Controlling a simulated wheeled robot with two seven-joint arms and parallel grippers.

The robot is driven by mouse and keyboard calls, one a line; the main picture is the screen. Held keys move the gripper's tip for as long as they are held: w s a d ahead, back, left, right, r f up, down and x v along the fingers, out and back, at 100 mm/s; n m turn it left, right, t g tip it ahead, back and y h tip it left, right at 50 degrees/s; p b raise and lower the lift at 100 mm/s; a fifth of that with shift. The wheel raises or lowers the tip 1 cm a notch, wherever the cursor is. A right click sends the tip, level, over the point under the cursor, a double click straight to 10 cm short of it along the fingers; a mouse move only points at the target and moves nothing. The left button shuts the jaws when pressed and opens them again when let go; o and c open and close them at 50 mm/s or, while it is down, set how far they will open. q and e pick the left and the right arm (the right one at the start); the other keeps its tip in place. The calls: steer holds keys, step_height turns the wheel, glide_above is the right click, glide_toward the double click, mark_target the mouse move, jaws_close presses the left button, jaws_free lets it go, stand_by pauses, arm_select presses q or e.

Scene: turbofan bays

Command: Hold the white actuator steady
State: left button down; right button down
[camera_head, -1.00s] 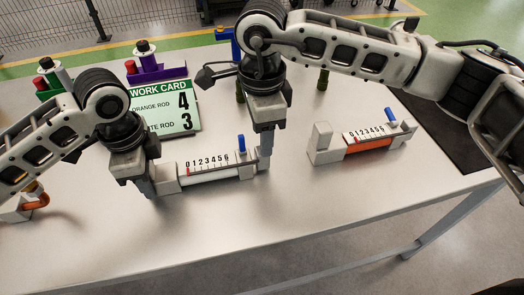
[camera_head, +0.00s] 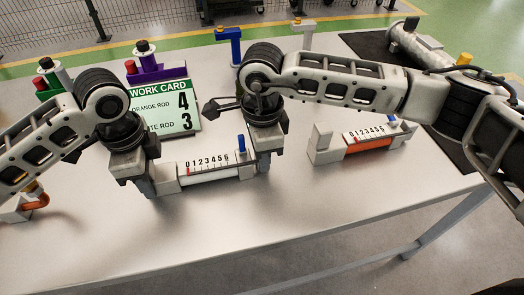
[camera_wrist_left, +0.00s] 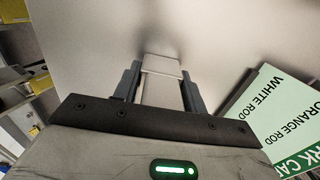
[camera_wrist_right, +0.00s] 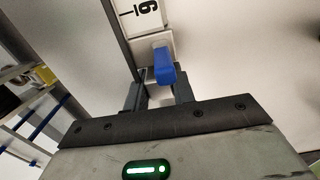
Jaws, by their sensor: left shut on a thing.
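The white actuator (camera_head: 210,177) lies on the table, with a scale of 0 to 6, a white rod and a blue lever (camera_head: 241,143) at its right end. My left gripper (camera_head: 153,186) is shut on the block at its left end; this light block (camera_wrist_left: 161,90) shows between the fingers in the left wrist view. My right gripper (camera_head: 256,168) is down at the right end, its fingers either side of the end block below the blue lever (camera_wrist_right: 163,65). Whether these fingers press on the block is not clear. The work card (camera_head: 165,108) reads orange rod 4, white rod 3.
An orange-rod actuator (camera_head: 368,144) lies to the right, apart from my right gripper. Purple (camera_head: 158,70) and green (camera_head: 45,90) holders stand at the back left. Blue (camera_head: 229,45) and white (camera_head: 303,35) stands are at the back. The table front is clear.

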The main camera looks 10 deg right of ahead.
steer(key=shift+w+d, duration=0.15)
steer(key=shift+d, duration=1.8)
steer(key=c, duration=1.2)
jaws_free()
steer(key=shift+o, duration=0.2)
steer(key=shift+a+r, duration=0.1)
steer(key=shift+r, duration=0.05)
step_height(320, 180, up, 12)
